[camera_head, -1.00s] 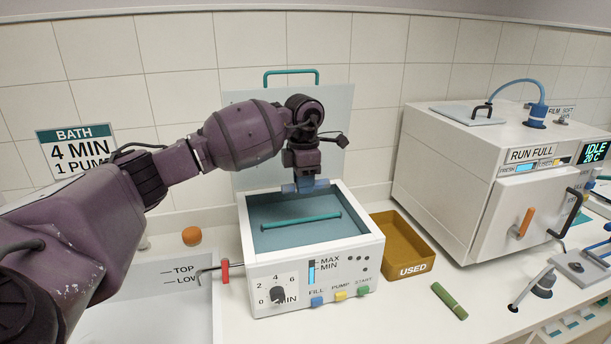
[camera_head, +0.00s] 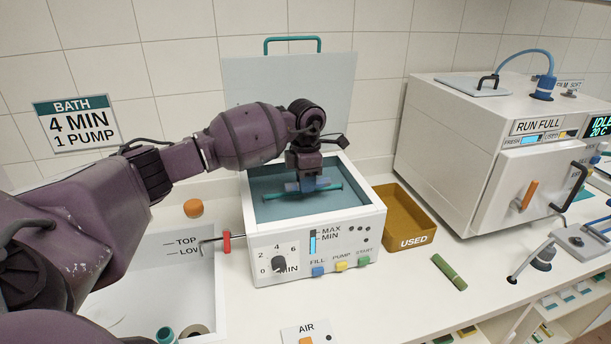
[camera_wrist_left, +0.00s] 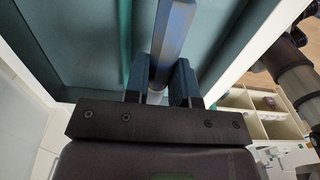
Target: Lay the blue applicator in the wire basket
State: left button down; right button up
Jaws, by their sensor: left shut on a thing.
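The blue applicator (camera_wrist_left: 172,35) is a faceted blue rod. In the left wrist view it stands between the fingers of my left gripper (camera_wrist_left: 163,85), which is shut on it. In the head view my left gripper (camera_head: 308,184) is down over the open white bath (camera_head: 258,236), close to the teal bar (camera_head: 334,187) that spans it. The bar also shows in the left wrist view (camera_wrist_left: 125,40), beside the applicator. I cannot make out the basket's wires, nor tell whether the bar belongs to it. My right gripper is not in view.
A brown tray marked USED (camera_head: 424,239) stands right of the bath, with a green stick (camera_head: 449,271) in front. A red-handled hook (camera_head: 227,242) is at the bath's left side. A white machine (camera_head: 490,150) fills the right. A raised lid (camera_head: 290,95) stands behind.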

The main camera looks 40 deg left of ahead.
pick_arm(q)
notch_tip(320, 180, down, 2)
jog(key=shift+f+b, duration=0.2)
jog(key=shift+b, duration=0.5)
notch_tip(320, 180, down, 3)
jog(key=shift+b, duration=0.95)
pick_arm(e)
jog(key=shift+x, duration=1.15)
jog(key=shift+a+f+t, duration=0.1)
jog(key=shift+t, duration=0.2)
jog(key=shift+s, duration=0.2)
